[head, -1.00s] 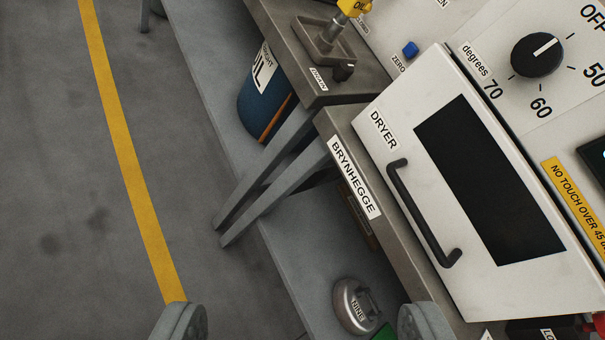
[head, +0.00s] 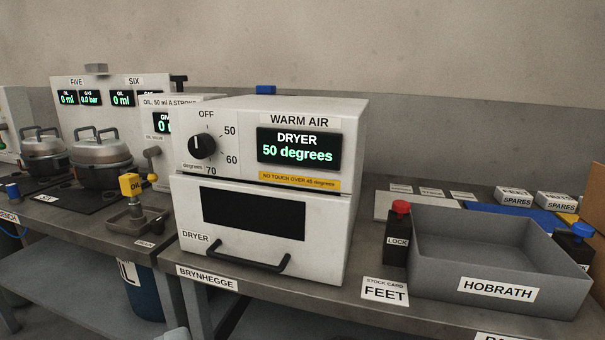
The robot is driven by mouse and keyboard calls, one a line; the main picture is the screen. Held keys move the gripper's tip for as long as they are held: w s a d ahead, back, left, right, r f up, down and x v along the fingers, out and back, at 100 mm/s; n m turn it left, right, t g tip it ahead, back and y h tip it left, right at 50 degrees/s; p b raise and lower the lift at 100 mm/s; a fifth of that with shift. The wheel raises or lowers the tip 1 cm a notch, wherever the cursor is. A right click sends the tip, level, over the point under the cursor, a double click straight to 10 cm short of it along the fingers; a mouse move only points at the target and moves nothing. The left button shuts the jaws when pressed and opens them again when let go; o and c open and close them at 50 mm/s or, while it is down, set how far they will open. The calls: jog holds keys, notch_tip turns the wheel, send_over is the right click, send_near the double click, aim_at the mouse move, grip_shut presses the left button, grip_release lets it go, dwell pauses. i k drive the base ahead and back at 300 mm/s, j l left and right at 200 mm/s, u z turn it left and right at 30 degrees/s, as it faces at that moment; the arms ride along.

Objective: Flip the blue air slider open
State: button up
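The white dryer (head: 265,185) stands on the bench in the middle of the head view, with its front door closed. A small blue block (head: 266,89) shows above the dryer's top rear edge, and it looks like the blue air slider. Its lower part is hidden behind the top edge, and I cannot tell its position. The dryer's display (head: 298,148) reads 50 degrees under the label WARM AIR. My gripper is not in view.
A grey HOBRATH tray (head: 440,250) and a red-topped LOCK post (head: 397,235) stand right of the dryer. A yellow-topped OIL pump (head: 131,187) and lidded pots (head: 101,152) stand to the left. A dark door handle (head: 248,262) sticks out in front. Space above the dryer is clear.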

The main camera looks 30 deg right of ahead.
aim_at(267, 89)
jog(key=k+l+z, duration=0.1)
jog(key=z, duration=0.15)
jog(key=k+l+z, duration=0.25)
jog(key=i+j, duration=0.4)
jog(key=i+j+z, duration=0.1)
jog(key=i+j, duration=0.25)
jog(key=j, duration=0.15)
jog(key=i+j, duration=0.4)
jog(key=i+j+z, duration=0.1)
jog(key=i+j, duration=0.25)
jog(key=j, duration=0.2)
jog(key=i+j, duration=0.35)
jog(key=j, duration=0.15)
